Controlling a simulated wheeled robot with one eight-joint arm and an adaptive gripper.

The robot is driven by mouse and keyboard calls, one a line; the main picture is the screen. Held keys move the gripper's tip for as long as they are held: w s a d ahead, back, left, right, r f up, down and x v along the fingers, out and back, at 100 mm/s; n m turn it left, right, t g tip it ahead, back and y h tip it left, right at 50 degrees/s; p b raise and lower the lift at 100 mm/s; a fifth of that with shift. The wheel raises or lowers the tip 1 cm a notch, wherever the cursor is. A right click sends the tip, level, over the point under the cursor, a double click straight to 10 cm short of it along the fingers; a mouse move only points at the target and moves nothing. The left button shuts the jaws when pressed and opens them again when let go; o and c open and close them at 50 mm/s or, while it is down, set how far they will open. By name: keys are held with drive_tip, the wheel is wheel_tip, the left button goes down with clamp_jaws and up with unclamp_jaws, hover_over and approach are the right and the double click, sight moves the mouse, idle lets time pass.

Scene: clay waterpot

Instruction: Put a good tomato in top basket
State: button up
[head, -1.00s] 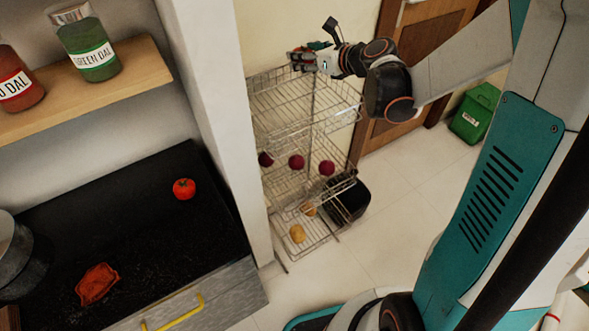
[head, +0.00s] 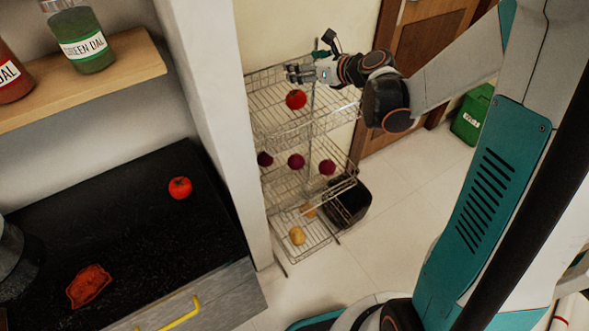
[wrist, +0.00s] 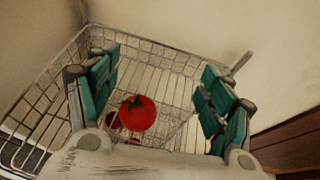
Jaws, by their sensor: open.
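A round red tomato (head: 296,99) is within the top basket (head: 265,118) of the wire rack, below my gripper. In the wrist view this tomato (wrist: 137,113) shows with its green stem up, apart from both fingers. I cannot tell if it is resting on the wire floor. My gripper (head: 298,74) is open and empty over the back of the top basket. In the wrist view its teal finger pads (wrist: 158,95) are spread wide. A second whole red tomato (head: 180,188) sits on the black counter. A flattened, wrinkled red tomato-like thing (head: 89,287) lies nearer the counter's front.
Several dark red round vegetables (head: 296,161) are in the middle basket and yellowish ones (head: 297,236) in the bottom one. A black bin (head: 349,203) stands beside the rack. A wall edge (head: 208,110) separates rack and counter. A green bin (head: 472,115) stands by the door.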

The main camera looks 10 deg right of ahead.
drive_tip(key=v, duration=1.2)
drive_tip(key=shift+s+a, duration=0.1)
